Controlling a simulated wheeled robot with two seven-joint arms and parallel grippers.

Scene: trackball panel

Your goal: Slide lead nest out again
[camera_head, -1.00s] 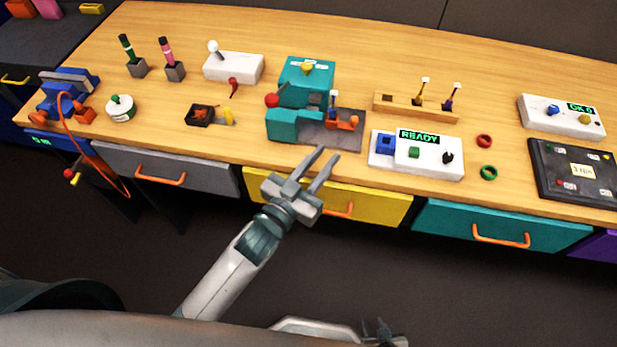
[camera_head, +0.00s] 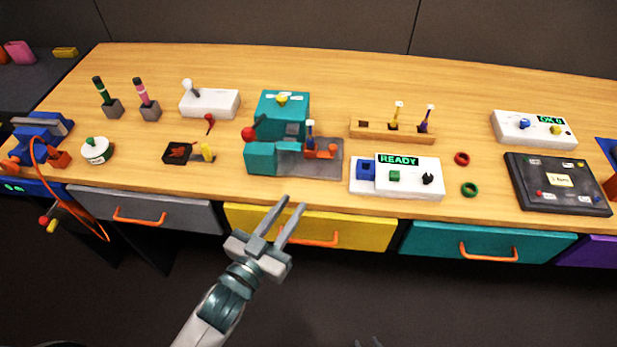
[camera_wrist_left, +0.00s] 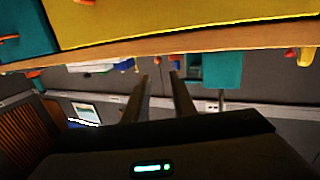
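The teal machine (camera_head: 283,104) stands at the middle of the bench, with a red ball knob (camera_head: 248,133) at its left. A grey plate (camera_head: 328,168) lies at its right front. My left gripper (camera_head: 292,204) is open and empty, in front of the bench edge near the yellow drawer, apart from the machine. Its parted fingers also show in the left wrist view (camera_wrist_left: 160,78). Only the tips of my right gripper (camera_head: 368,342) show at the bottom edge.
A white READY panel (camera_head: 398,189) stands right of the plate. Behind it is a wooden rack (camera_head: 375,131) with two tools. A black tray (camera_head: 178,154) and a yellow piece (camera_head: 207,151) lie left of the machine. The yellow drawer's orange handle (camera_head: 320,240) juts out below.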

